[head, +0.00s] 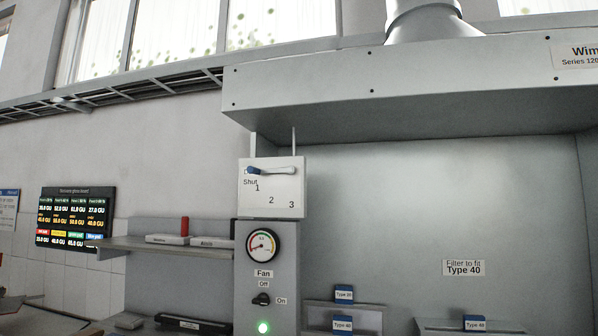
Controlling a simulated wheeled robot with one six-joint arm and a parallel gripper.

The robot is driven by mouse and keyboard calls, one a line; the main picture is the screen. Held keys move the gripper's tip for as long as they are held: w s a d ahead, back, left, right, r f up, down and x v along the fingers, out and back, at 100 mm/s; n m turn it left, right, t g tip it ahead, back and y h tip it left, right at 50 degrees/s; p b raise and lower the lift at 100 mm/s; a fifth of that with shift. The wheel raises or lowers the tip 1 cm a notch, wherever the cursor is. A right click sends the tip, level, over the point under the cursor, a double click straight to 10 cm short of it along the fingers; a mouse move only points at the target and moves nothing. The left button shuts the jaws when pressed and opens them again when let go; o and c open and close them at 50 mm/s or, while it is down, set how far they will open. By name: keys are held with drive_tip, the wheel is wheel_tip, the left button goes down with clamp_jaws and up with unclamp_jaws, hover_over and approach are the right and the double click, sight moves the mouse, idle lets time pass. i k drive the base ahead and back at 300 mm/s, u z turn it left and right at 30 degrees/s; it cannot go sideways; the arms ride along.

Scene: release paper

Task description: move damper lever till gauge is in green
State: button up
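The damper lever (272,171) is on a white plate (273,205) at the upper middle of the head view. Its blue handle (254,170) points left, beside the "Shut" mark, and covers part of the lettering there. Marks 1, 2 and 3 run down and to the right on the plate. The round gauge (262,245) is below on the grey panel. It has a white face with coloured bands around the rim. The needle is too small to read surely against the bands. My gripper is not in view.
A fan switch (261,299) and a lit green lamp (263,328) are under the gauge. A large metal hood (400,100) overhangs on the right. A shelf (165,247) juts out left of the panel. Filter boxes (343,294) stand at the lower right.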

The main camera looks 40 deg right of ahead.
sight(290, 170)
drive_tip(key=z, duration=2.05)
drive_tip(key=k, duration=0.7)
drive_tip(key=u, duration=0.9)
drive_tip(key=i, duration=1)
drive_tip(key=z, duration=0.05)
